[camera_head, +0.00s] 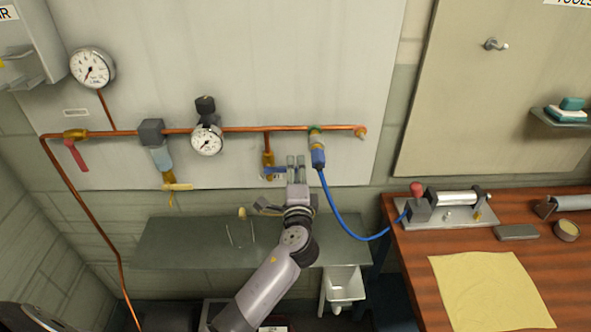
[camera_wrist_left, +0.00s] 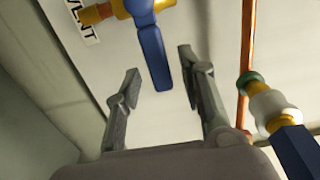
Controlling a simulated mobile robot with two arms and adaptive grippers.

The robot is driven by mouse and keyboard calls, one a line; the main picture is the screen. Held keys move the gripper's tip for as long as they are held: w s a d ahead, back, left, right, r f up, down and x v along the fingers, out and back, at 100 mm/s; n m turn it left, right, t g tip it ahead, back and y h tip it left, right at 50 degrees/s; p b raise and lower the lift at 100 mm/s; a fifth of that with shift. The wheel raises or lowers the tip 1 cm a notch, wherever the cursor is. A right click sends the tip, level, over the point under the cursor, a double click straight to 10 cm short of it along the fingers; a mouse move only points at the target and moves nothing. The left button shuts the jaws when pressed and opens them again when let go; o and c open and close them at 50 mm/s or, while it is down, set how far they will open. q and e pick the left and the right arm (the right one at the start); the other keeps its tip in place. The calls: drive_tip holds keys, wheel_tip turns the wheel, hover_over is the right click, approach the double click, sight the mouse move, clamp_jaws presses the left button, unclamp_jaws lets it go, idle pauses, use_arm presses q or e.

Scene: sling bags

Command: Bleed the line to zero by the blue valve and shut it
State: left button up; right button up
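The blue valve has a brass body (camera_head: 268,158) on a short drop from the copper pipe, with a blue lever (camera_head: 275,170) pointing sideways to the right. In the left wrist view the blue lever (camera_wrist_left: 154,58) lies ahead of the fingertips, across the line of its brass body, beside a VENT label (camera_wrist_left: 82,20). My left gripper (camera_head: 296,161) is open and empty, just right of the lever; its fingers in the wrist view (camera_wrist_left: 160,68) are spread, with the lever tip near the gap. Contact cannot be told. The regulator gauge (camera_head: 207,140) has its needle toward the lower left. My right gripper is out of view.
A blue hose (camera_head: 337,207) hangs from a coupling (camera_head: 317,150) close right of my gripper. A red-handled valve (camera_head: 76,155), filter (camera_head: 158,150) and upper gauge (camera_head: 92,68) are to the left. A grey shelf (camera_head: 180,245) lies below; a wooden bench (camera_head: 405,260) is at right.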

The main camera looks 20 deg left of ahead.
use_arm(q)
drive_tip(key=v, duration=1.1)
wheel_tip(320, 180, down, 22)
drive_tip(key=s+d+g+h, duration=0.2)
drive_tip(key=g+h, duration=0.2)
drive_tip(key=s+f+n+g+h+b, duration=0.15)
drive_tip(key=s+f+g, duration=0.45)
drive_tip(key=f, duration=1.1)
drive_tip(key=s+a+f+n+g, duration=0.1)
drive_tip(key=s+f+n, duration=0.2)
drive_tip(key=s+f, duration=0.4)
drive_tip(key=s+a+f+n+g+h, duration=0.1)
drive_tip(key=s+f, duration=0.6)
drive_tip(key=s, duration=1)
drive_tip(key=s+a+f+n+g+h, duration=0.1)
drive_tip(key=s+f+n, duration=0.4)
drive_tip(key=s, duration=0.7)
wheel_tip(320, 180, down, 2)
drive_tip(key=shift+s+a+g, duration=0.4)
drive_tip(key=shift+a+g, duration=0.35)
drive_tip(key=shift+g, duration=0.35)
